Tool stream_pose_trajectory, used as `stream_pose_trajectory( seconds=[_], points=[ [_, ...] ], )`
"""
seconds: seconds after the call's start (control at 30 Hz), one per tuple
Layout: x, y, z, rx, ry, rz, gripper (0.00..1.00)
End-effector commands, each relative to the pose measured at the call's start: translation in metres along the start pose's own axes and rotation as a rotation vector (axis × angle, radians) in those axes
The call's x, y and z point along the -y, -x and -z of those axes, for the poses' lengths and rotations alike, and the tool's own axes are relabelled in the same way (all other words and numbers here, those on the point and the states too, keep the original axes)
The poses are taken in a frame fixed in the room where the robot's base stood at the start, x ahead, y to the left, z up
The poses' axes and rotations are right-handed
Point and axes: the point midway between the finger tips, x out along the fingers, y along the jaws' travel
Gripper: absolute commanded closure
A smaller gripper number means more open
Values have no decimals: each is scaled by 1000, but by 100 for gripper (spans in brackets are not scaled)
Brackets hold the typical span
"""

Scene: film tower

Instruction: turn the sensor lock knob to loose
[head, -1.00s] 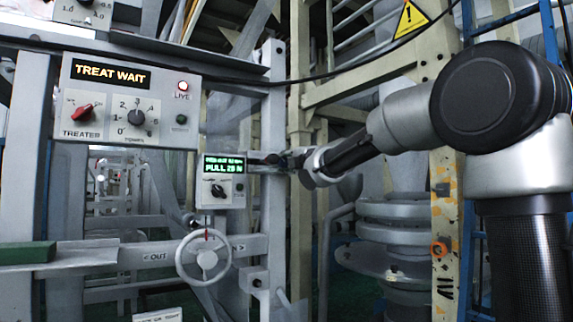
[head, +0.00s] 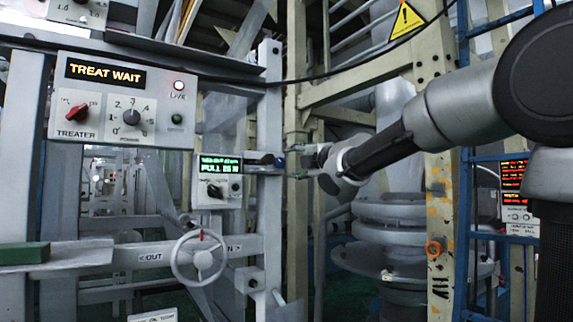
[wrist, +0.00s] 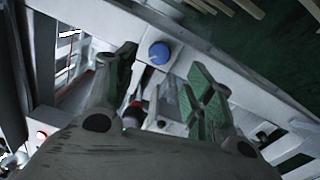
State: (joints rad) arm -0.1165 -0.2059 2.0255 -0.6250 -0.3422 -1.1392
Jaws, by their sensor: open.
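A blue round knob (wrist: 159,52) on a pale beam shows just beyond my fingertips in the wrist view; no label on it is readable, so I cannot confirm that it is the sensor lock knob. In the head view a small dark and blue knob (head: 279,162) sits at the end of a short bar beside the small display box (head: 218,180). My gripper (head: 304,161) is just right of it, with a visible gap. In the wrist view my gripper (wrist: 163,78) has its greenish finger pads spread apart, with nothing held between them.
A white panel (head: 150,108) reading "TREAT WAIT" has a red knob and a grey knob. A handwheel (head: 199,257) marked OUT and IN is below the display box. A pale upright post (head: 296,100) stands behind my gripper. Stacked grey discs (head: 390,225) stand right.

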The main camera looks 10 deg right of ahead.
Motion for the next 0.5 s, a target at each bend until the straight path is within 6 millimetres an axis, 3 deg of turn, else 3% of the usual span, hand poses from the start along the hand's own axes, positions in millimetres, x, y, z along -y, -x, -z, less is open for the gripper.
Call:
stream_pose_trajectory(
  seconds=[0.2, 0.5],
  points=[
    [0, 35, 0, 1, 1, 1, 47],
    [1, 42, 1, -1, 0, 1, 47]
  ],
)
